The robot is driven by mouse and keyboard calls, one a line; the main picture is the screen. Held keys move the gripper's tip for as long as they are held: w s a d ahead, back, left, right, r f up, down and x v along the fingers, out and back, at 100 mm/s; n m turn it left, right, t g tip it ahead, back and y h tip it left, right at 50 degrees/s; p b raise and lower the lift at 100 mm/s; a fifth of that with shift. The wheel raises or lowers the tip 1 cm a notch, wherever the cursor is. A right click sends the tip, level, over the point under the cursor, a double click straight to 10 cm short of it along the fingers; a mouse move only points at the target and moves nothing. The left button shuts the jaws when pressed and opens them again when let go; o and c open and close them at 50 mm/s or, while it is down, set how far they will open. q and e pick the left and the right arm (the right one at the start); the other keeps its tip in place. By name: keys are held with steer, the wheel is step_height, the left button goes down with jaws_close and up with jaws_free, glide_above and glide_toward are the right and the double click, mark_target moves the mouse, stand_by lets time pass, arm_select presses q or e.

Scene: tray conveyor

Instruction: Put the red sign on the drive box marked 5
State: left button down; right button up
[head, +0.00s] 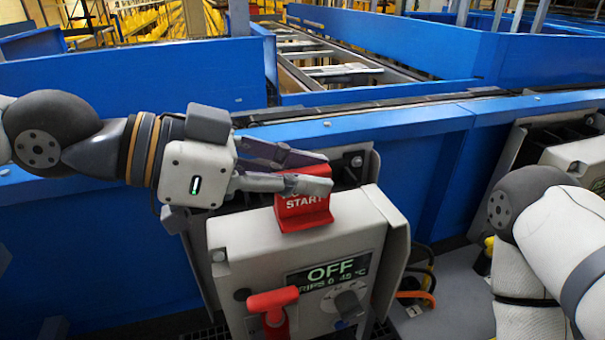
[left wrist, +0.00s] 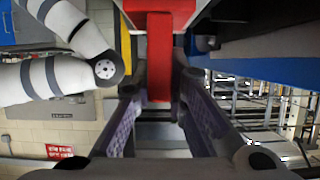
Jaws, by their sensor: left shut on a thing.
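The red sign (head: 303,213), with START in white letters, stands roughly upright at the top of the grey drive box (head: 240,240). My left gripper (head: 318,174) is shut on the upper part of the sign, and its fingers hide some of the lettering. In the left wrist view the sign (left wrist: 160,55) lies between the two fingers. I cannot tell whether its foot rests on the box or hangs just above it. The box's display (head: 330,270) reads OFF. No number 5 shows on the box. My right gripper is out of view; only its arm shows at the right.
Blue conveyor side panels (head: 420,145) run behind the box. Another grey box (head: 575,155) stands at the right, partly behind my right arm. Cables (head: 418,290) hang between the boxes.

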arm_select(q)
steer(key=shift+f, duration=0.1)
steer(key=c, duration=2)
jaws_free()
steer(key=shift+f, duration=0.15)
steer(key=shift+c, duration=0.2)
steer(key=o, duration=0.4)
steer(key=shift+o, duration=0.2)
steer(key=shift+r, duration=0.25)
steer(key=b+v, duration=0.1)
steer(key=v, duration=0.2)
steer(key=shift+w+a+f, duration=0.1)
steer(key=shift+w+f, duration=0.05)
steer(key=v, duration=0.9)
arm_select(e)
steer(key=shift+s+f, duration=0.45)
